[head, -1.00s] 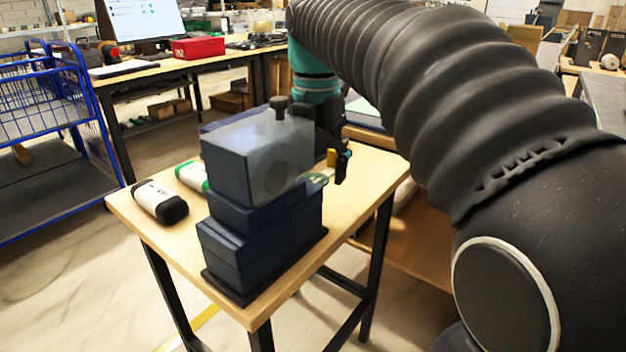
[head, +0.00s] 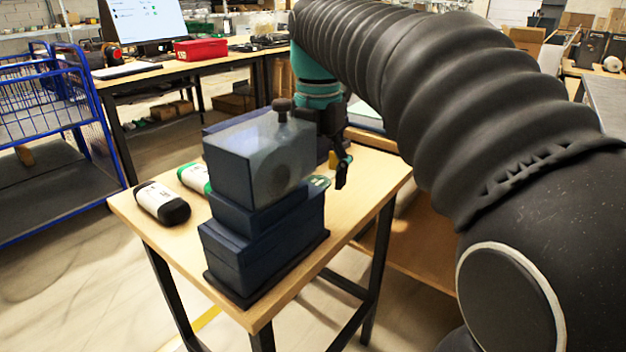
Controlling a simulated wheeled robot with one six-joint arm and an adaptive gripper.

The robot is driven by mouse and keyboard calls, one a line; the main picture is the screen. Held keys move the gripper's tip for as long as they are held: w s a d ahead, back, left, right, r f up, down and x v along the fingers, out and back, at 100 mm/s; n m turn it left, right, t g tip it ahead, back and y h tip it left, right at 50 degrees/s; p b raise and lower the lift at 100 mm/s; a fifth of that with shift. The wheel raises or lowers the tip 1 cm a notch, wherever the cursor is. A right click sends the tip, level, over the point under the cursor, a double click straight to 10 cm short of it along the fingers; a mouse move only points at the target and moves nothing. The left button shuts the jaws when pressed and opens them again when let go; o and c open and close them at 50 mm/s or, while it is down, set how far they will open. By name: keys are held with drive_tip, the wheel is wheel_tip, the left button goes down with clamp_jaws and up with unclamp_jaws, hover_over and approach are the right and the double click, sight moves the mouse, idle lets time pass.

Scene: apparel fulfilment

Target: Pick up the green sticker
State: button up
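A small round pale-green sticker (head: 318,182) shows at the right side of the dark blue label printer (head: 262,240), at its front opening. It is small, and I cannot tell how it is attached. My gripper (head: 338,169) points down just to the right of the sticker, close beside it. I see no clear contact. One finger has a yellow patch and the other is black. The gap between the fingertips is too small to make out.
The printer with its clear cover (head: 258,160) stands on a small wooden table (head: 375,175). A blue cart (head: 50,120) stands farther left.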

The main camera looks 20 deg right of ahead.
sight(317, 181)
drive_tip(key=c, duration=0.5)
drive_tip(key=shift+r, duration=0.1)
wheel_tip(317, 181, up, 10)
drive_tip(key=p, duration=0.2)
drive_tip(key=shift+r, duration=0.15)
idle(0.4)
